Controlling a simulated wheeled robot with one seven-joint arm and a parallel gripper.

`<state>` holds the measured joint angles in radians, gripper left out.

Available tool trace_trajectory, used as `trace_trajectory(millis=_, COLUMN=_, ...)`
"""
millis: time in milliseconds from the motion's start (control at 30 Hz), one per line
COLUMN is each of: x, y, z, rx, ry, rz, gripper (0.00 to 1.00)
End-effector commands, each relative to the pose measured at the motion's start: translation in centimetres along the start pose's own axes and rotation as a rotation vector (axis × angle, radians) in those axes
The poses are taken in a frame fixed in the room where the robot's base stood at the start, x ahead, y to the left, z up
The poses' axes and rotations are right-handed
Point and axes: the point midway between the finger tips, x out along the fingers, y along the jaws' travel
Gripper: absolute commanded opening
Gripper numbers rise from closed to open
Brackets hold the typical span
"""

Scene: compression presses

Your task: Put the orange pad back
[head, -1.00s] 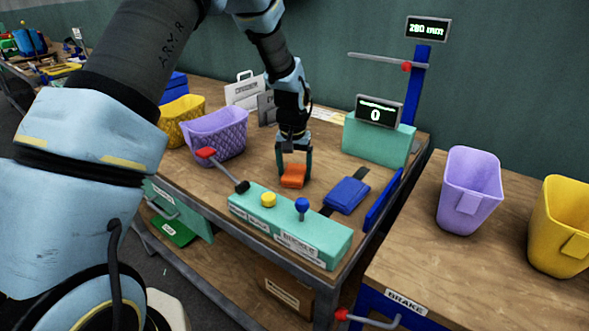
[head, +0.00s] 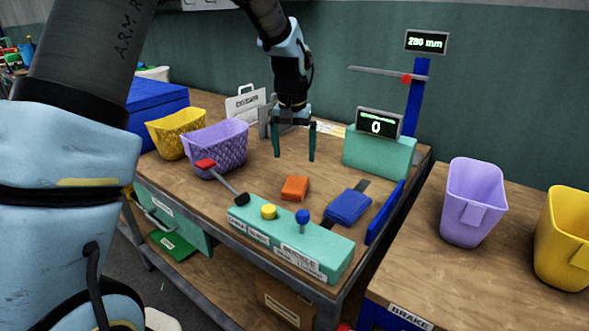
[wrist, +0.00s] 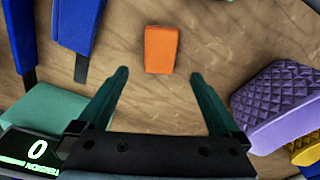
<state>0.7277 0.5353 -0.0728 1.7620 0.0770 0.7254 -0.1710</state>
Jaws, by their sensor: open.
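The orange pad (head: 295,188) lies flat on the wooden bench top (head: 262,180), between the purple quilted basket and the blue pad. It also shows in the wrist view (wrist: 161,50), ahead of and between my fingertips. My gripper (head: 295,157) is open and empty, pointing down, above and behind the orange pad, with a clear gap between them. In the wrist view my two fingers (wrist: 160,75) stand wide apart and touch nothing. The blue pad (head: 348,206) rests to the right of the orange pad on a dark strap.
A teal control box (head: 290,245) with a yellow button, a blue knob and a red-tipped lever lines the front edge. A teal display unit (head: 380,155) and a blue post (head: 416,95) stand behind right. Purple (head: 215,148) and yellow (head: 172,132) baskets stand left.

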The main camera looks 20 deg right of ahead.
Motion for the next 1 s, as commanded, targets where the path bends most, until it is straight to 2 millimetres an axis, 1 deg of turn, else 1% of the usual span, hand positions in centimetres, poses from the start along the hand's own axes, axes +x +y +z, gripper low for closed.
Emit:
trace_trajectory(millis=33, x=-0.6, y=0.0, z=0.0, rx=0.000, ry=0.001, rz=0.000, gripper=1.00)
trace_trajectory(millis=133, x=-1.5, y=0.0, z=0.0, rx=0.000, ry=0.000, rz=0.000, gripper=1.00)
trace_trajectory(millis=367, x=-1.9, y=-0.1, z=0.1, rx=-0.002, ry=-0.002, rz=0.000, gripper=1.00)
trace_trajectory(millis=433, x=-2.1, y=-1.2, z=0.5, rx=-0.017, ry=-0.001, rz=-0.002, gripper=1.00)
trace_trajectory(millis=467, x=-2.2, y=-2.1, z=1.0, rx=-0.030, ry=-0.001, rz=-0.004, gripper=1.00)
trace_trajectory(millis=533, x=-2.5, y=-5.2, z=2.8, rx=-0.078, ry=0.000, rz=-0.011, gripper=1.00)
trace_trajectory(millis=567, x=-2.6, y=-7.0, z=4.0, rx=-0.106, ry=0.001, rz=-0.015, gripper=1.00)
trace_trajectory(millis=600, x=-2.9, y=-9.4, z=5.9, rx=-0.149, ry=0.002, rz=-0.020, gripper=1.00)
trace_trajectory(millis=667, x=-3.2, y=-13.1, z=9.4, rx=-0.219, ry=0.004, rz=-0.030, gripper=1.00)
trace_trajectory(millis=700, x=-3.4, y=-15.2, z=12.0, rx=-0.268, ry=0.006, rz=-0.035, gripper=1.00)
trace_trajectory(millis=767, x=-3.6, y=-17.8, z=15.9, rx=-0.339, ry=0.009, rz=-0.044, gripper=1.00)
trace_trajectory(millis=800, x=-3.7, y=-19.2, z=18.5, rx=-0.383, ry=0.011, rz=-0.049, gripper=1.00)
trace_trajectory(millis=900, x=-3.8, y=-21.1, z=24.1, rx=-0.476, ry=0.016, rz=-0.061, gripper=1.00)
trace_trajectory(millis=1000, x=-3.7, y=-21.8, z=27.9, rx=-0.538, ry=0.017, rz=-0.068, gripper=1.00)
